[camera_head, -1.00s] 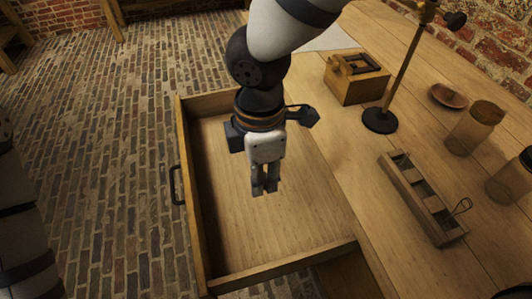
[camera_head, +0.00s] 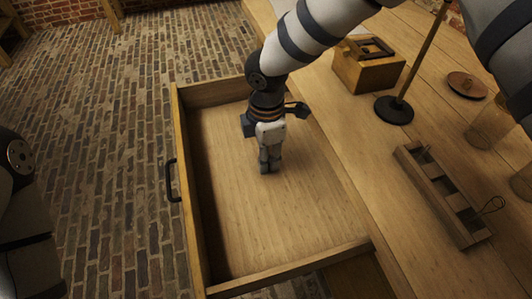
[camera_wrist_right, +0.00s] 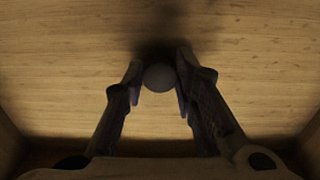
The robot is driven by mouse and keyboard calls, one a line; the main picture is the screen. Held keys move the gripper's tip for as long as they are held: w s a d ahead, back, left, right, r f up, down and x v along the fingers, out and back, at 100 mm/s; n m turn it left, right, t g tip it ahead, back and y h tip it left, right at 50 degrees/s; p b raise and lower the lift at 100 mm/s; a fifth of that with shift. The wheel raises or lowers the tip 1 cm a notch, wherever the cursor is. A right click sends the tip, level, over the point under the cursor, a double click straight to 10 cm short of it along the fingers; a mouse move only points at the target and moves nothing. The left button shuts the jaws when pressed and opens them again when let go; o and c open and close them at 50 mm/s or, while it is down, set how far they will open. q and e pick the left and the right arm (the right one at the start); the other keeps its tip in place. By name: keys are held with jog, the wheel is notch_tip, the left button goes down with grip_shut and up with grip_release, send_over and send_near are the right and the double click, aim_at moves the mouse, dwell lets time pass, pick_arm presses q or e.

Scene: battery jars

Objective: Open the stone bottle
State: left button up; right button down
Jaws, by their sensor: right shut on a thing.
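My right gripper (camera_head: 269,166) points down inside the open drawer (camera_head: 186,205). In the right wrist view its fingers (camera_wrist_right: 159,80) are shut on a small round grey thing (camera_wrist_right: 159,78), with the drawer's wooden floor behind it. I cannot tell whether this is part of a stone bottle. In the head view the fingers hide it. No stone bottle can be made out for certain. My left arm shows only in part at the left edge, and its gripper is out of view.
The drawer looks otherwise empty. On the table stand a wooden box (camera_head: 367,72), a stand with a round dark base (camera_head: 394,110), a small dish (camera_head: 467,86), a glass jar (camera_head: 490,124) and a narrow compartment tray (camera_head: 463,228). The brick floor lies left of the drawer.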

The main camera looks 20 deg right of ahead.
jog(key=shift+f, duration=0.15)
jog(key=c, duration=1.3)
grip_release()
notch_tip(320, 180, up, 12)
jog(key=p, duration=0.1)
